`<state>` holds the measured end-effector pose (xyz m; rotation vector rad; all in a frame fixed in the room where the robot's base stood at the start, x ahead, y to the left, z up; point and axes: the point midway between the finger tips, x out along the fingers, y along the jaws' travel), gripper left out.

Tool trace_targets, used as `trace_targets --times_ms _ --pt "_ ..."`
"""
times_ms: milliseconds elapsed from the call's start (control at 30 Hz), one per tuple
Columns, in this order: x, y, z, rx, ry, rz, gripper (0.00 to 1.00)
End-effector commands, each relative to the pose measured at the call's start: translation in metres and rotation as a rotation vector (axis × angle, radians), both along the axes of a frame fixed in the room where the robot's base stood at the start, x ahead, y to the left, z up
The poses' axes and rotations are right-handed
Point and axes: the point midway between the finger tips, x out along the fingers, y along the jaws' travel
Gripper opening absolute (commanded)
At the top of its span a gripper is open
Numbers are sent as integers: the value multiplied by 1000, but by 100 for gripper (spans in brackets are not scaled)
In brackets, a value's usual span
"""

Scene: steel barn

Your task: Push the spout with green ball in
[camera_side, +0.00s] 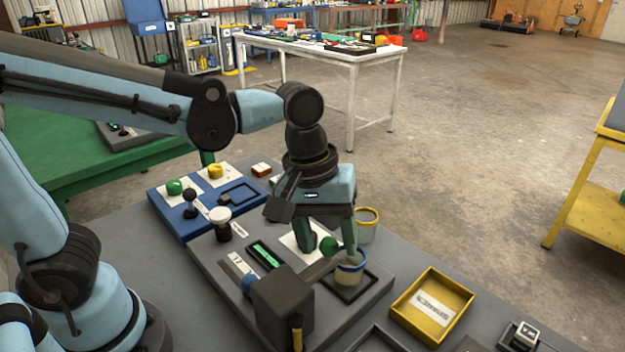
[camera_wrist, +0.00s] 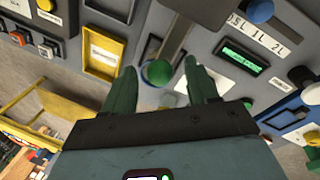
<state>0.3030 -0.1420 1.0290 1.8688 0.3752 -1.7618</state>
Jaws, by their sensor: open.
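The green ball (camera_side: 328,245) sits at the outer end of the spout (camera_side: 319,270), a grey bar reaching out from a dark box (camera_side: 283,306). In the wrist view the ball (camera_wrist: 157,73) shows at the end of the bar (camera_wrist: 174,40). My gripper (camera_side: 328,250) points down with its green fingers open, one on each side of the ball. The wrist view shows the ball between the fingers, nearer the left one (camera_wrist: 124,88); contact cannot be told. A blue-rimmed cup (camera_side: 349,276) stands in a dark square holder beside the spout's end.
A yellow-rimmed cup (camera_side: 367,224) stands behind my gripper. A yellow tray (camera_side: 433,306) lies to the right. A green display (camera_side: 265,255) and a blue knob (camera_side: 248,284) are left of the spout. A blue panel (camera_side: 213,197) with knobs stands further back.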

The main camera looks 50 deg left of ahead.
Motion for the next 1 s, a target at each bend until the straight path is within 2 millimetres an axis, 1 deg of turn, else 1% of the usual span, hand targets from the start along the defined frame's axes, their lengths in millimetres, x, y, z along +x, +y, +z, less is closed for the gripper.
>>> trace_targets --times_ms 133,267,367,800,1000 --pt "0 0 3 0 0 0 58" --pt "-1 2 13 0 0 0 58" --pt "-3 5 26 0 0 0 58" --pt "-10 15 94 0 0 1 58" --pt "-12 18 113 0 0 0 58"
